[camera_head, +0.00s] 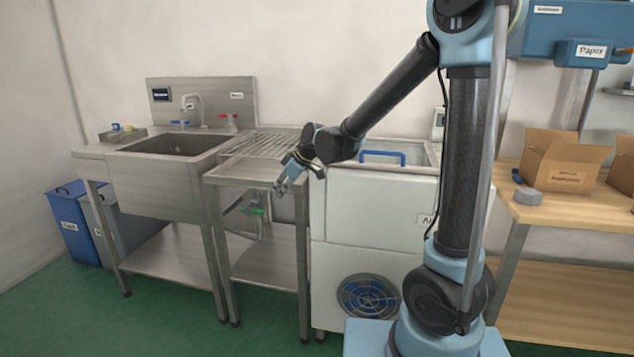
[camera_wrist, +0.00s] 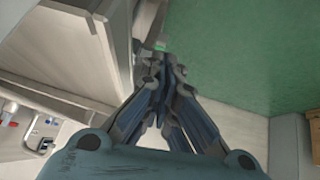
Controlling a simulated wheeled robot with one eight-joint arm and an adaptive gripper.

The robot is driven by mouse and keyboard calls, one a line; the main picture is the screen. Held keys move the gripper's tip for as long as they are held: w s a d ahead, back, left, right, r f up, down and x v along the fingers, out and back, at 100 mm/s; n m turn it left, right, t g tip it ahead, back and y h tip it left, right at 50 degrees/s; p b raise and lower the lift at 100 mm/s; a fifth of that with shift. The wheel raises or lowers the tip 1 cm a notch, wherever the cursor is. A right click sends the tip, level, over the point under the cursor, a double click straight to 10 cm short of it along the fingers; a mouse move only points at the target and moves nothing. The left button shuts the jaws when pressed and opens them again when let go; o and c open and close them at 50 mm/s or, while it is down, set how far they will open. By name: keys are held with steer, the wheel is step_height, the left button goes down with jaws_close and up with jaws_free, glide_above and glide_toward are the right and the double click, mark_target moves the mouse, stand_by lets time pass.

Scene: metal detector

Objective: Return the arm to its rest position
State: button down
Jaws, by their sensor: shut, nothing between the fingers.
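My arm reaches from its column out to the left in the head view, bent at the elbow. My gripper (camera_head: 283,187) hangs at the end of it, pointing down and left, in front of the right part of the metal stand beside the sink. In the wrist view my gripper (camera_wrist: 163,68) has its fingers together with nothing between them. Green floor lies beyond the fingertips. I see no contact between the gripper and the furniture.
A metal sink (camera_head: 170,146) stands at the left, with a wire rack (camera_head: 262,142) beside it. A white machine (camera_head: 370,215) with a blue handle (camera_head: 383,154) stands behind my arm. A wooden table (camera_head: 560,213) with a cardboard box (camera_head: 563,162) is at the right.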

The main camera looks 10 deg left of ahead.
steer(key=d+m, duration=0.1)
steer(key=d, duration=0.3)
steer(key=s+d+r+m+h, duration=0.1)
steer(key=d, duration=0.3)
steer(key=d+m, duration=0.1)
steer(key=d, duration=0.4)
steer(key=shift+s+r+t+h, duration=0.3)
steer(key=shift+r, duration=0.1)
steer(key=s+d+m+h, duration=0.1)
steer(key=s+d+m, duration=0.15)
steer(key=d, duration=0.45)
steer(key=s+d+m+h, duration=0.1)
steer(key=s+d+m, duration=0.15)
steer(key=d, duration=0.45)
steer(key=s+d+f+m+h, duration=0.1)
steer(key=s+d+f+m, duration=0.3)
steer(key=s+d, duration=0.4)
steer(key=s+d+f+m+h, duration=0.2)
steer(key=s+d+f+m, duration=0.2)
steer(key=s+d, duration=0.5)
steer(key=shift+s+d+m+g, duration=0.2)
steer(key=shift+m+g, duration=0.1)
steer(key=shift+g, duration=0.1)
